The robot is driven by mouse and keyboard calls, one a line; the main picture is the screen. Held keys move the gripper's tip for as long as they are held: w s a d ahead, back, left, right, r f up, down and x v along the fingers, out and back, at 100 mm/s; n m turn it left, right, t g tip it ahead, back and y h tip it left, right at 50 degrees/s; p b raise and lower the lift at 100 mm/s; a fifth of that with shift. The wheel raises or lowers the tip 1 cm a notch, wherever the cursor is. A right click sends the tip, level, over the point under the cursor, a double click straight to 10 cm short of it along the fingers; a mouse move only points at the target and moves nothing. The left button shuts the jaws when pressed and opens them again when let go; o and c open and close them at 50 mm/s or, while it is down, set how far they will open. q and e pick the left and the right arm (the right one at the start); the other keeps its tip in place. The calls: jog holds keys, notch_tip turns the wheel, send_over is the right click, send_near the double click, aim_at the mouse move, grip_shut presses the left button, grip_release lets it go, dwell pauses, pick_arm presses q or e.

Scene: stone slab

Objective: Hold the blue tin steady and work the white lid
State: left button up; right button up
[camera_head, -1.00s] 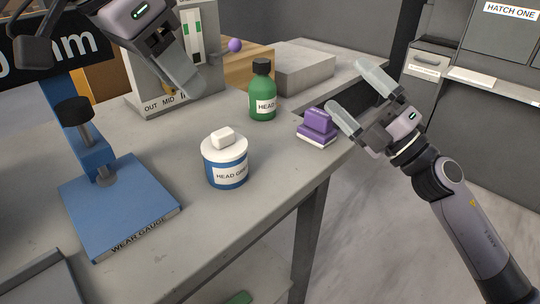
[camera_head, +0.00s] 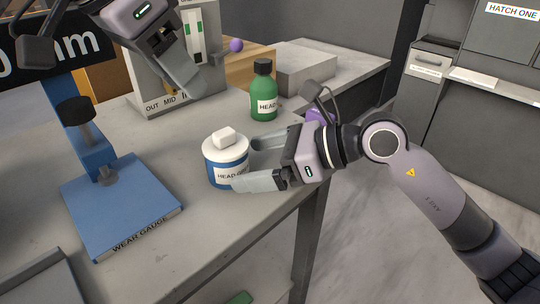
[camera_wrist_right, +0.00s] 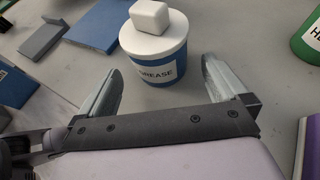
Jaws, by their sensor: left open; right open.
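In the wrist view the tin lies just beyond the fingertips. My left gripper (camera_head: 188,80) is open and empty, above and behind the tin.
A green bottle (camera_head: 263,90) stands behind the tin. A purple object (camera_head: 313,115) is mostly hidden behind my right gripper. The blue wear gauge (camera_head: 120,208) is on the left, and a grey block (camera_head: 305,66) lies at the back. The slab's front edge runs below the tin.

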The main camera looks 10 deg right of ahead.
aim_at(233, 165)
jog(key=shift+x, duration=2.45)
jog(key=c, duration=1.5)
jog(key=shift+o, duration=0.2)
